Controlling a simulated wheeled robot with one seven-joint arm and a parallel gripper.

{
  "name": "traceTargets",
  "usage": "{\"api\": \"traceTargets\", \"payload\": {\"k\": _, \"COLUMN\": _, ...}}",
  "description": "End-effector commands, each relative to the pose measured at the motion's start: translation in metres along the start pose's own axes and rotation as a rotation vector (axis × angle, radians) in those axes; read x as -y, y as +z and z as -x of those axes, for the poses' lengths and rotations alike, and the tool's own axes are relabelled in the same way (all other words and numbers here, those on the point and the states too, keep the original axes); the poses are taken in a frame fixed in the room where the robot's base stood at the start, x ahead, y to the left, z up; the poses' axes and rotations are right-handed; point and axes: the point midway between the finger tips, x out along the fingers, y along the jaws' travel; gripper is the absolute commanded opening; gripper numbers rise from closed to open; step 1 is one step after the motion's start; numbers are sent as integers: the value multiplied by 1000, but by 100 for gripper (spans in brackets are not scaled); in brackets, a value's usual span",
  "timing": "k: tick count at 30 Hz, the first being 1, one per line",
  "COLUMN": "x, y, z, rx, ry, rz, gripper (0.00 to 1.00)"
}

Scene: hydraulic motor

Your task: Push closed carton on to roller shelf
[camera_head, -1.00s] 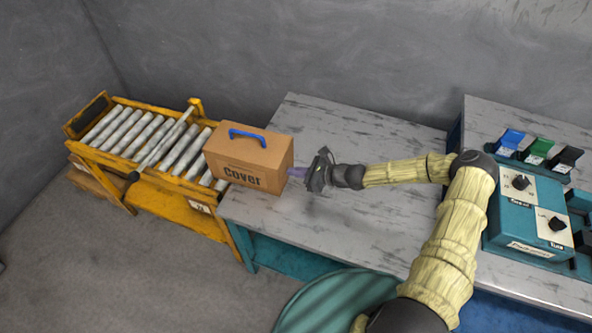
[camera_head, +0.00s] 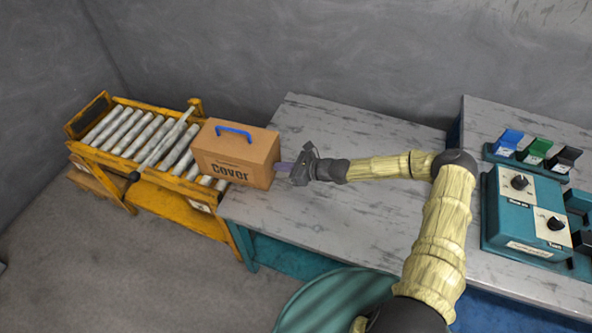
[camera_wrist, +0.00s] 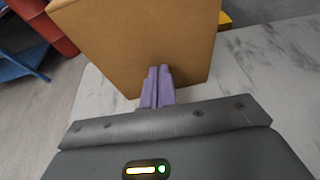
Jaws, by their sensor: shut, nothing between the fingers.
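The closed carton (camera_head: 236,158) is a brown box with a blue handle and the word "Cover" on its front. It stands upright across the table's left edge, its left part over the near end of the roller shelf (camera_head: 152,142). The shelf has an orange frame and grey metal rollers. My gripper (camera_head: 283,167) is shut and empty, its purple fingertips at the carton's right side. In the wrist view the shut fingers (camera_wrist: 157,85) point at the brown carton face (camera_wrist: 135,40) and appear to touch it. The rollers under the carton are hidden.
The grey marbled table (camera_head: 350,220) is clear around my gripper. A teal control box (camera_head: 528,213) with black knobs and blue, green and black holders (camera_head: 535,150) stand at the right.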

Motion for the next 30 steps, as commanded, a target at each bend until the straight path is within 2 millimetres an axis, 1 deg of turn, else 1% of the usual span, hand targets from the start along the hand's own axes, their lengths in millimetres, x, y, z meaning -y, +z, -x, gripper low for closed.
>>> {"api": "traceTargets", "payload": {"k": 1, "x": -2, "y": 1, "z": -4, "rx": 1, "ry": 4, "rz": 0, "gripper": 0}}
{"api": "traceTargets", "payload": {"k": 6, "x": -1, "y": 4, "z": -11, "rx": 1, "ry": 3, "rz": -1, "gripper": 0}}
{"api": "traceTargets", "payload": {"k": 19, "x": -2, "y": 4, "z": -15, "rx": -2, "ry": 5, "rz": -1, "gripper": 0}}
{"api": "traceTargets", "payload": {"k": 30, "x": 2, "y": 8, "z": -29, "rx": -3, "ry": 1, "rz": -2, "gripper": 0}}
